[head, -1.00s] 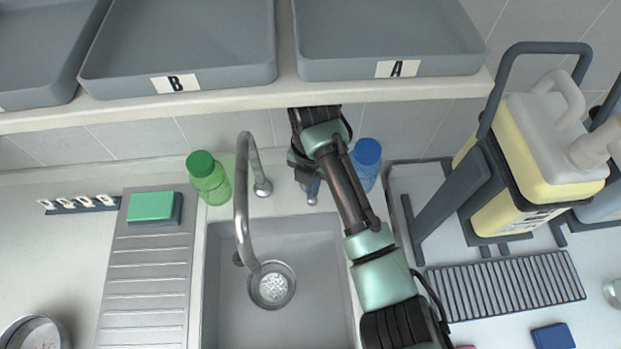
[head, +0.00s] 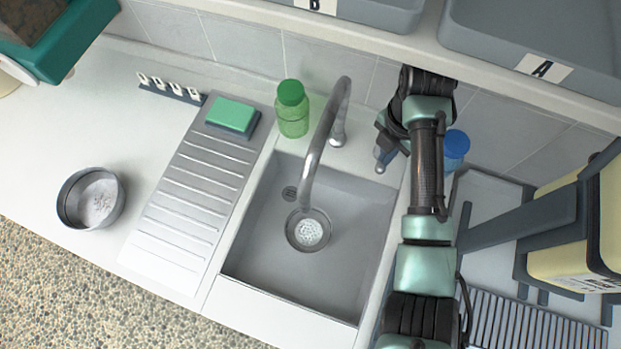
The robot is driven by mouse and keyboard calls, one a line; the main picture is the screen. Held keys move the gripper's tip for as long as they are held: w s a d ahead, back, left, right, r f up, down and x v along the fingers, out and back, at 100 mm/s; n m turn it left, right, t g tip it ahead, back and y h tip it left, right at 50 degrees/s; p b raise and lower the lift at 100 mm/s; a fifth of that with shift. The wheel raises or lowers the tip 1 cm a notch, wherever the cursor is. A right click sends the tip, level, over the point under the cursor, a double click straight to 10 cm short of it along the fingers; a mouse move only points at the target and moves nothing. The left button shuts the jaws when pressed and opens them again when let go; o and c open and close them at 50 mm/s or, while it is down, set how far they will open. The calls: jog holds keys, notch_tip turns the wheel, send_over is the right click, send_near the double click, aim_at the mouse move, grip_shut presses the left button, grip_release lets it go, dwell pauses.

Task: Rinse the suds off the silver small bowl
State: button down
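A small silver bowl (head: 308,243) sits in the grey sink (head: 262,262), below the spout of the curved tap (head: 322,135). White, speckled suds show inside it. I cannot make out a stream of water. A larger silver bowl (head: 66,203) with a whitish inside stands on the counter at the left.
A green bottle (head: 292,112) stands left of the tap and a blue-capped bottle (head: 456,146) right of my arm. A green sponge (head: 231,115) lies above the ribbed drainboard (head: 187,208). A shelf (head: 400,48) with grey trays overhangs the back. The counter's left part is mostly clear.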

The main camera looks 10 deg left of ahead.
jog(key=shift+f, duration=0.1)
jog(key=shift+f+b, duration=1.3)
jog(key=shift+f, duration=0.55)
dwell(0.9)
notch_tip(320, 180, up, 4)
jog(key=p, duration=0.4)
jog(key=shift+f, duration=0.2)
